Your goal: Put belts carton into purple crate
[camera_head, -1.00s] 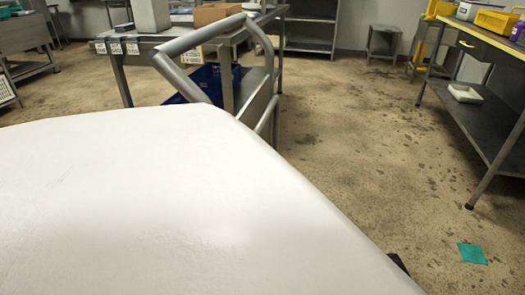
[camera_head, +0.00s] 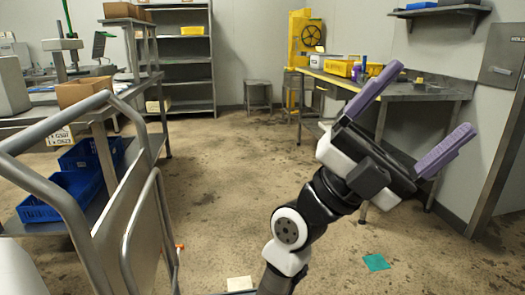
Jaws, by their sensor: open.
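My gripper (camera_head: 430,100) is raised at the right of the view, with its two purple fingers spread wide and nothing between them. A brown carton (camera_head: 85,92) sits on the metal table at the left, and another brown box (camera_head: 120,10) is on the raised shelf behind it. I cannot read a label on either, so I cannot tell which is the belts carton. My gripper is well apart from both. I see no crate that is clearly purple; two blue crates (camera_head: 58,196) (camera_head: 90,153) are on the shelf below the left table.
A grey tubular handrail (camera_head: 60,118) is close at the left. A steel bench (camera_head: 425,92) with yellow bins (camera_head: 340,68) stands behind my gripper. A small stool (camera_head: 258,93) and shelving (camera_head: 186,60) are at the back. The middle floor is open, with a teal patch (camera_head: 376,262).

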